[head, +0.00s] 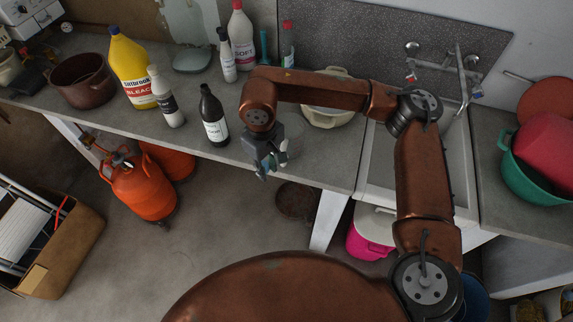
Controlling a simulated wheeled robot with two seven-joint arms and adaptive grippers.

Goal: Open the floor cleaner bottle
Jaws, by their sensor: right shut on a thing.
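The floor cleaner bottle is most likely the black bottle (214,118) with a white label that seems to read "FLOOR". It stands upright near the counter's front edge, and its narrow neck points up. I cannot tell whether a cap is on it. My right gripper (271,163) is to the right of this bottle, apart from it, at the counter's front edge. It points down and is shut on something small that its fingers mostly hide. My left gripper is not in view.
A white bottle (166,97), a yellow bleach bottle (131,68) and a brown pot (82,82) stand left on the counter. More bottles stand behind. A pale basin (330,117) and the sink (443,165) are to the right. An orange gas cylinder (145,189) stands on the floor.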

